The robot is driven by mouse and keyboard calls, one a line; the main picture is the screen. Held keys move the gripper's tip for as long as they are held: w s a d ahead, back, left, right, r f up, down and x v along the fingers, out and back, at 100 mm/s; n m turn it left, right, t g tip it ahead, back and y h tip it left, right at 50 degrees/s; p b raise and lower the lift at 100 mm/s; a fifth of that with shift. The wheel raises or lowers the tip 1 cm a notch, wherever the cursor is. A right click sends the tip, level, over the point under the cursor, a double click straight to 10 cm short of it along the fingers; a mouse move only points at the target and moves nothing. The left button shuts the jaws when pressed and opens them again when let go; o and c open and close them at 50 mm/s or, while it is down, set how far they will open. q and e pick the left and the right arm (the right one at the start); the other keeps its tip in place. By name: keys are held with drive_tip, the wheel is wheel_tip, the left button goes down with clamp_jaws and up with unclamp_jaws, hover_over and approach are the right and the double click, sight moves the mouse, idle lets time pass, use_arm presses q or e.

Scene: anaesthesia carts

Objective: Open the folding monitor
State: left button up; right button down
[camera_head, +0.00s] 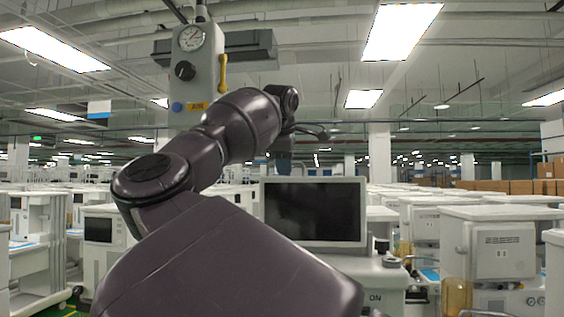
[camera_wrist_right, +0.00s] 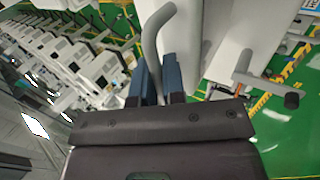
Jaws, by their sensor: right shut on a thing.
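The monitor (camera_head: 313,212) has a dark screen in a light frame and faces me, upright, in the head view. My right arm reaches up across the middle of that view. Its gripper (camera_head: 284,153) is above the monitor's top edge, partly hidden behind my own wrist. In the wrist view, the blue fingers of my right gripper (camera_wrist_right: 157,82) are shut on a grey curved bar (camera_wrist_right: 152,42), which stands up between them and bends at its top. I cannot tell what the bar is fixed to. My left gripper is not in view.
A grey unit with a gauge (camera_head: 190,62) and a yellow tube hangs at upper left, close behind my arm. White carts (camera_head: 497,250) stand in rows on both sides. A white panel (camera_wrist_right: 232,40) is right of the fingers in the wrist view, with green floor (camera_wrist_right: 285,125) beyond.

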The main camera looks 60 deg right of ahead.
idle(0.3)
drive_tip(key=c, duration=1.2)
unclamp_jaws()
drive_tip(key=shift+a, duration=0.1)
drive_tip(key=b+v, duration=0.1)
drive_tip(key=v, duration=1)
drive_tip(key=shift+s, duration=0.1)
